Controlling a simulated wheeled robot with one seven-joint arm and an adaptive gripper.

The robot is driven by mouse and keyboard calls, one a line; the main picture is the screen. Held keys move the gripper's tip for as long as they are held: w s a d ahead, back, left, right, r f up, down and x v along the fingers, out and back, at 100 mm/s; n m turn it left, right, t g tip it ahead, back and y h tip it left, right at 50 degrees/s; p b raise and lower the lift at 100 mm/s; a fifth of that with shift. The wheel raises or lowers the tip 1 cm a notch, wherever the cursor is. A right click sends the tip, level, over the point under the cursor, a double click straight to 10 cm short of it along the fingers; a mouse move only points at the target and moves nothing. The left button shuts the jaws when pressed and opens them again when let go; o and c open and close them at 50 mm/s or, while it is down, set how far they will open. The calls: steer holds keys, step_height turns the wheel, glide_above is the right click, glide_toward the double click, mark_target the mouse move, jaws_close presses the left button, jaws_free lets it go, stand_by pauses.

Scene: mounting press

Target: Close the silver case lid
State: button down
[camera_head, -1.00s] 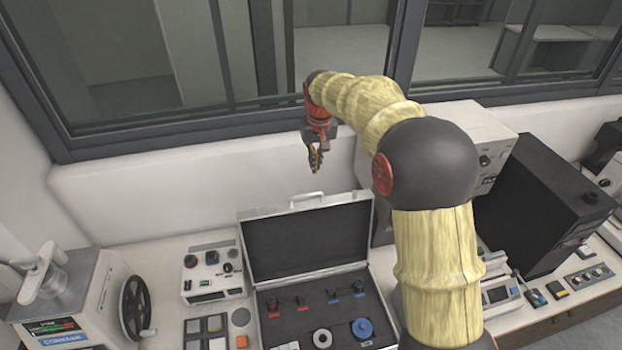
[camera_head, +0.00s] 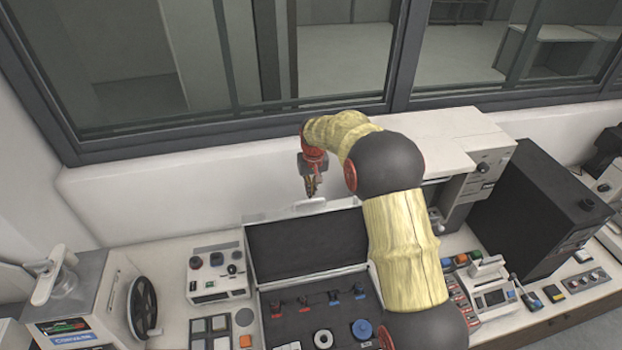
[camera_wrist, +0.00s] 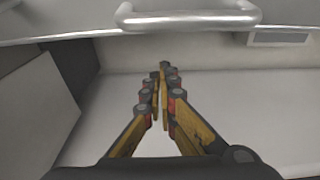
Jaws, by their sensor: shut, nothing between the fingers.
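The silver case (camera_head: 262,318) stands on the bench in the head view, with its lid (camera_head: 305,246) raised and its dark inside facing me. Its dark tray holds several small red and blue pieces, a white ring and a blue round part. My gripper (camera_head: 311,190) is shut and empty, pointing down just behind the lid's top edge, close to the handle (camera_head: 305,206). In the wrist view my gripper (camera_wrist: 163,72) points toward the light surface behind the case. The handle (camera_wrist: 188,18) crosses the top of that view, apart from the fingertips. My arm hides the case's right side.
A white control box (camera_head: 217,272) stands left of the case, and a machine with a black handwheel (camera_head: 142,307) is farther left. A beige instrument (camera_head: 480,175) and a black box (camera_head: 535,210) stand on the right. The window wall is close behind.

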steer(key=s, duration=0.2)
steer(key=s+r+p, duration=0.1)
steer(key=shift+s+d+r, duration=0.1)
steer(key=shift+d, duration=0.25)
steer(key=shift+s, duration=0.1)
steer(key=shift+b, duration=0.4)
